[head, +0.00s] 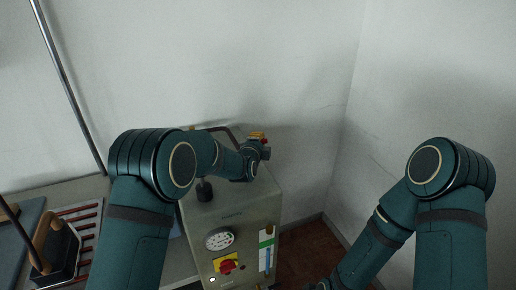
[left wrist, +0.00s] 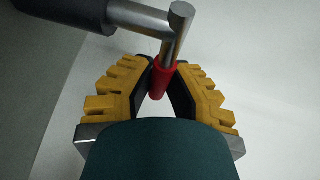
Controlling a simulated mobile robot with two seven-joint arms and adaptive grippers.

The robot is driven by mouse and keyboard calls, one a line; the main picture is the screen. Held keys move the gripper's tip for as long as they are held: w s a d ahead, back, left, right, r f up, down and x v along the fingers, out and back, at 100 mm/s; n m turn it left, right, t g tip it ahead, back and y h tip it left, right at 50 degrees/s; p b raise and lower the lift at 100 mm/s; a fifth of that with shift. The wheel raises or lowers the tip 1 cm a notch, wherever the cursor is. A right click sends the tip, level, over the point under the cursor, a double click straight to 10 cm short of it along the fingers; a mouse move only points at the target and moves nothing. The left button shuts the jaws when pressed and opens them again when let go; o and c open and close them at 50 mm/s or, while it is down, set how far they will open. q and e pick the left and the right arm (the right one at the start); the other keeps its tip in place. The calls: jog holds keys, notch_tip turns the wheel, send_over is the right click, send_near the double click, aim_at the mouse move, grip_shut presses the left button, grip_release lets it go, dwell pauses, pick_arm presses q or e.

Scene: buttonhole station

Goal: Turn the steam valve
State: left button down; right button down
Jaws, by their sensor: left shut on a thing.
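The steam valve has a red-sleeved lever (left wrist: 158,80) on a bare metal stem (left wrist: 172,38), seen in the left wrist view. My left gripper (left wrist: 158,85) has its yellow ridged fingers on both sides of the red sleeve and is shut on it. In the head view my left gripper (head: 259,138) is at the top back right of the grey boiler box (head: 232,205), and only a bit of red shows beside its yellow fingers. My forearm hides part of the box. My right arm reaches down to the bottom edge, and its fingers do not show.
The box front carries a round gauge (head: 219,239), a red knob on a yellow plate (head: 227,266) and a sight glass (head: 266,250). An iron with a wooden handle (head: 56,250) stands at the left near a red rack (head: 80,215). White walls close the back and right.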

pick_arm(q)
jog(key=shift+s+m+g+h+b, duration=0.3)
jog(key=shift+m+h+b, duration=0.4)
jog(key=shift+h+b, duration=0.35)
jog(key=shift+s+r, duration=0.1)
jog(key=shift+s, duration=0.05)
jog(key=c, duration=0.9)
grip_release()
jog(key=shift+d, duration=0.1)
jog(key=shift+r, duration=5.05)
jog(key=shift+f, duration=0.1)
